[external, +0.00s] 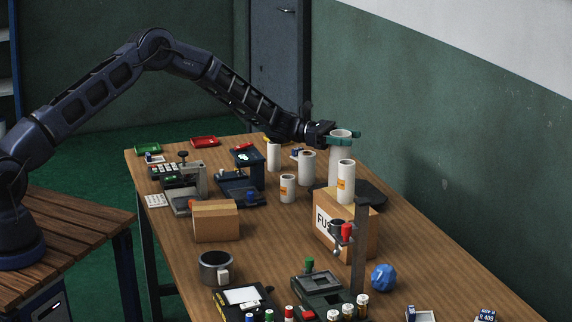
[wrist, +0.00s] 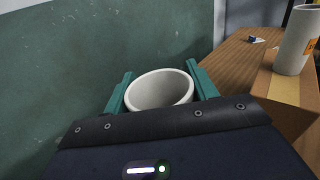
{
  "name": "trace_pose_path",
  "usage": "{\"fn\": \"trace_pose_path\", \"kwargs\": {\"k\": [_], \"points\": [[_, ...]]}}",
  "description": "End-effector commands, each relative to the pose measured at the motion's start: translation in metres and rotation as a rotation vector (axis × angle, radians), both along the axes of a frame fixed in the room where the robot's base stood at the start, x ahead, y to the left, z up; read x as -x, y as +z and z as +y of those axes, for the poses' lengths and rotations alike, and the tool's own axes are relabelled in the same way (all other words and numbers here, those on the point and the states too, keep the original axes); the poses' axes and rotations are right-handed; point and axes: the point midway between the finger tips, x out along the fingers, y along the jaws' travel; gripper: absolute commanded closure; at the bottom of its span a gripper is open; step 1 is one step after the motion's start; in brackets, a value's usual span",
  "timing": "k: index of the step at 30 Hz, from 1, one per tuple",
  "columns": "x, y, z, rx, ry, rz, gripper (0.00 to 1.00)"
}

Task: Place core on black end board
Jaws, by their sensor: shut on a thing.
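My gripper (external: 342,138) is shut on the rim end of a hollow white core (external: 339,160). The core stands upright between the teal fingers, and its open top shows in the wrist view (wrist: 160,90). A flat black board (external: 374,192), which looks like the black end board, lies on the table behind the cardboard box. The held core's lower end is near the board's left side. The box and another core partly hide this area, so I cannot tell whether the held core touches the board.
A cardboard box (external: 330,232) with a labelled white core (external: 346,180) on top stands in front of the held core. Several shorter cores, including one at the left (external: 306,168), stand nearby. A metal post (external: 360,250) rises nearer the front. The green wall (external: 450,150) is beyond the table.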

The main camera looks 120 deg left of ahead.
Motion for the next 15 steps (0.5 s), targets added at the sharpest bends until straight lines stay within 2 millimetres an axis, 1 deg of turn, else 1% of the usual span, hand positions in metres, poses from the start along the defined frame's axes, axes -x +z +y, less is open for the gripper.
{"fn": "trace_pose_path", "kwargs": {"k": [1, 3, 14, 15], "points": [[-0.0003, -0.0056, 0.0000, 0.000, 0.000, -0.001, 0.90], [-0.0002, -0.0096, 0.0000, -0.002, 0.000, -0.001, 0.90], [0.0000, -0.0131, 0.0000, -0.001, 0.000, -0.001, 0.90], [0.0000, -0.0132, 0.0000, -0.001, 0.000, 0.000, 0.37]]}}
